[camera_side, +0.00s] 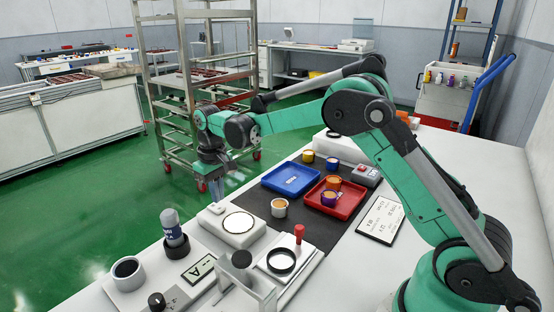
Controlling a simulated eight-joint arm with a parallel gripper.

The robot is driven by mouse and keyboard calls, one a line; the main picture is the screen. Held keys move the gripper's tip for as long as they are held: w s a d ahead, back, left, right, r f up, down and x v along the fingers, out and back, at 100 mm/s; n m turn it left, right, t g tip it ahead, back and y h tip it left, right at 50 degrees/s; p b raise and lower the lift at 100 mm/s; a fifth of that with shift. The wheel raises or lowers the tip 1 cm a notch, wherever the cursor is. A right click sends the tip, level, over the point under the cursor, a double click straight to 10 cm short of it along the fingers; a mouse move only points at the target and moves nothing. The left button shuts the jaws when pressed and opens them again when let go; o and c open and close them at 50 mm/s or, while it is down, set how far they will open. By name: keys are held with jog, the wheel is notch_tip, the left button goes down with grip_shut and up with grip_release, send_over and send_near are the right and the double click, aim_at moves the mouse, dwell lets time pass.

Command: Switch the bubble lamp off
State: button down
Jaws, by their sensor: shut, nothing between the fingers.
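A white box with a round, pale, black-rimmed disc (238,222) on top sits on the left part of the bench; it looks like the bubble lamp. A small raised piece (217,208) at its back left corner may be its switch; its position is too small to read. My gripper (214,182) hangs pointing down above and behind this corner, apart from the box. Its fingers are dark and blurred against the trolley and floor; they are shut and empty.
Blue tray (268,190) and red tray (350,206) with cups lie on a dark mat. A cream cup (279,208) stands near the lamp. A grey bottle (171,224) stands in a black holder. A red-handled fixture (299,232) is in front. A metal trolley (150,60) stands behind.

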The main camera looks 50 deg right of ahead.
aim_at(220, 208)
jog(key=shift+f, duration=1.15)
dwell(0.5)
jog(key=shift+r, duration=3.55)
jog(key=shift+s+r, duration=0.15)
jog(key=shift+r, duration=0.05)
jog(key=s+a+r+t, duration=0.1)
jog(key=s+r+t, duration=0.2)
jog(key=s+r, duration=0.35)
jog(key=s+a+f+t, duration=0.1)
jog(key=s+f+t, duration=0.3)
jog(key=s, duration=0.7)
